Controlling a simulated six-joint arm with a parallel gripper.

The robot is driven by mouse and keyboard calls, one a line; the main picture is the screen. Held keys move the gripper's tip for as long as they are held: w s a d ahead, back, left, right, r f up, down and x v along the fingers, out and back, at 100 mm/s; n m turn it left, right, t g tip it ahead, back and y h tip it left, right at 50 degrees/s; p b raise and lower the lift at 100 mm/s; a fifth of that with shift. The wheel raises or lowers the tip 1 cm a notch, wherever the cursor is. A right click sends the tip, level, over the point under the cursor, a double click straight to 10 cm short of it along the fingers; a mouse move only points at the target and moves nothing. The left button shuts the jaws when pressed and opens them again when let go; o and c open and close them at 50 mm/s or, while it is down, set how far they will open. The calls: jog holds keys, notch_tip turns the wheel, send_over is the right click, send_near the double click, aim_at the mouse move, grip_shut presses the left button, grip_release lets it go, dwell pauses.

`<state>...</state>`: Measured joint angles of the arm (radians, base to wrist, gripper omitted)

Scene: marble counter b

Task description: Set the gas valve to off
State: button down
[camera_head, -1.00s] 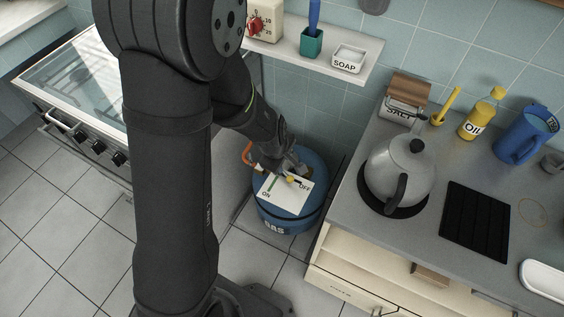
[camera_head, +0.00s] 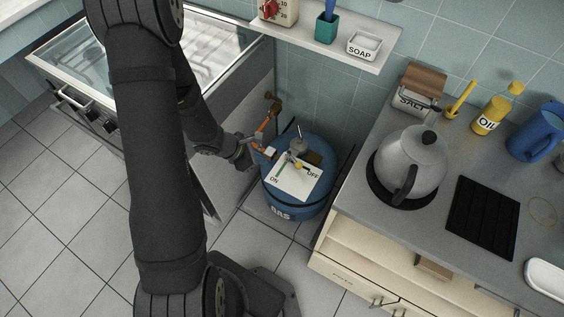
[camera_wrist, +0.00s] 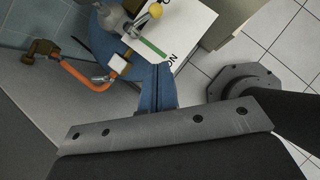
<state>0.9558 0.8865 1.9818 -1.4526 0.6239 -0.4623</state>
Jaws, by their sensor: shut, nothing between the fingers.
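The blue gas cylinder (camera_head: 283,208) stands on the floor between the cooker and the counter. A white card (camera_head: 291,185) on its top reads ON at the lower left and OFF at the right, with a green strip toward ON. The valve lever's yellow tip (camera_head: 298,165) sits over the card between the two words, nearer OFF; it also shows in the wrist view (camera_wrist: 156,11). Its exact angle is hard to tell. My gripper (camera_head: 262,155) is shut and empty, at the cylinder's left side and apart from the lever. It also shows in the wrist view (camera_wrist: 156,68).
An orange hose (camera_head: 264,126) runs from a brass wall fitting (camera_head: 273,105) to the valve, close to my gripper. The cooker (camera_head: 90,105) stands left. The counter (camera_head: 420,215) with a kettle (camera_head: 413,165) stands right. A shelf (camera_head: 330,50) hangs above the cylinder.

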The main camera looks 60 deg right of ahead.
aim_at(298, 165)
jog(key=x, duration=1)
jog(key=shift+f, duration=0.1)
jog(key=shift+s+d+f, duration=0.2)
jog(key=shift+s+d, duration=0.6)
jog(key=shift+d, duration=0.15)
jog(key=shift+s+d+f, duration=0.15)
jog(key=shift+s+d, duration=0.25)
jog(key=shift+d, duration=0.1)
jog(key=shift+s+d, duration=0.75)
jog(key=shift+s, duration=0.2)
jog(key=a, duration=0.1)
jog(key=w+a+r, duration=0.1)
jog(key=a, duration=0.2)
jog(key=shift+w+r, duration=0.3)
jog(key=s+a+v, duration=0.1)
jog(key=s+v, duration=0.1)
jog(key=v, duration=0.7)
jog(key=shift+r, duration=0.2)
